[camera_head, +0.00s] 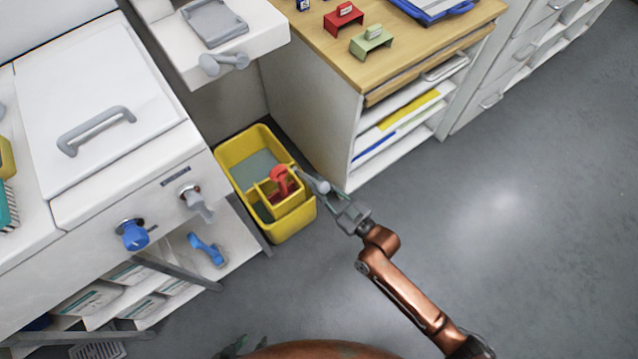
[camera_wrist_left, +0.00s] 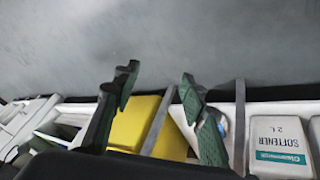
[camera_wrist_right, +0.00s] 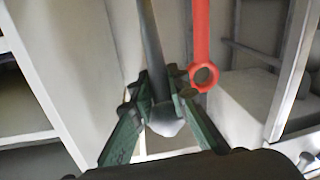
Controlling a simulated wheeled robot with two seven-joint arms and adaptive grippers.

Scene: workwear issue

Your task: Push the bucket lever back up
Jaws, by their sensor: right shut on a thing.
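The yellow mop bucket (camera_head: 228,160) stands on the floor between the white machine and the wooden-topped cabinet. A red part (camera_head: 281,180) sits in its wringer. A grey lever (camera_head: 311,181) with a rounded end slants out from the bucket's right side. My right gripper (camera_head: 340,205) is at the lever's outer end. In the right wrist view, the lever (camera_wrist_right: 153,50) shows as a dark rod with a grey tip between the fingers of my right gripper (camera_wrist_right: 160,115), which is shut on it. My left gripper (camera_wrist_left: 158,95) is open and empty. Its fingertips show at the bottom of the head view (camera_head: 240,347).
The white machine (camera_head: 110,210) with a blue knob (camera_head: 133,234) stands left of the bucket. The cabinet (camera_head: 318,125) stands close behind it on the right. Softener bottles (camera_wrist_left: 280,140) show in the left wrist view. The grey floor (camera_head: 520,230) at right is clear.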

